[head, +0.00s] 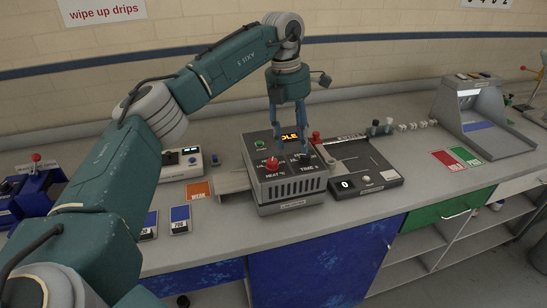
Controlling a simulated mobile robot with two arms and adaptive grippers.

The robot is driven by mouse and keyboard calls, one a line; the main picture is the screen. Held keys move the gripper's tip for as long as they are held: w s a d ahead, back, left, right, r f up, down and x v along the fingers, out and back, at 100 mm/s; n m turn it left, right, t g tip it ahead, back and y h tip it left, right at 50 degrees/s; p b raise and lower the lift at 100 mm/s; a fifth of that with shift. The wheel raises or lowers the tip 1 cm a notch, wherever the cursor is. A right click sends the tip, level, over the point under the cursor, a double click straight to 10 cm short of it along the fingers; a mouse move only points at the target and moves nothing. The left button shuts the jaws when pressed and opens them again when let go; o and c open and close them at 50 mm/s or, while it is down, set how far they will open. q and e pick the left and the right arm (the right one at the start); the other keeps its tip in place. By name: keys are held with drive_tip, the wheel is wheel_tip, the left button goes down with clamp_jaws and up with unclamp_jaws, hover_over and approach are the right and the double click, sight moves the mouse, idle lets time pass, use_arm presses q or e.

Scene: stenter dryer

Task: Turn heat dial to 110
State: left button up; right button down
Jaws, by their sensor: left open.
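The stenter dryer box (288,190) stands on the counter, grey with a dark control face. Its red heat dial (272,164) is at the left of the face, above the "HEAT °C" lettering; its setting is too small to read. A time dial sits to its right, partly behind my gripper. My left gripper (291,142) points down over the face, open and empty, with its fingers above and to the right of the heat dial. The fingers partly cover the orange display (289,137), which appears to read "IDLE". My right gripper is out of view.
A green button (260,143) is on the dryer's upper left. A black device (360,170) with a small display showing 0 stands close on the right. A white meter (182,163) and an orange card (199,190) lie to the left. The counter's right side has some free room.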

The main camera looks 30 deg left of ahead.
use_arm(q)
wheel_tip(320, 180, up, 3)
drive_tip(key=n+y, duration=0.1)
hover_over(272, 160)
drive_tip(key=shift+g, duration=0.4)
wheel_tip(272, 160, down, 10)
drive_tip(key=p, duration=0.3)
drive_tip(key=shift+s+r, duration=0.1)
drive_tip(key=shift+r, duration=0.1)
drive_tip(key=shift+f, duration=0.6)
drive_tip(key=shift+d, duration=0.1)
drive_tip(key=c, duration=1.1)
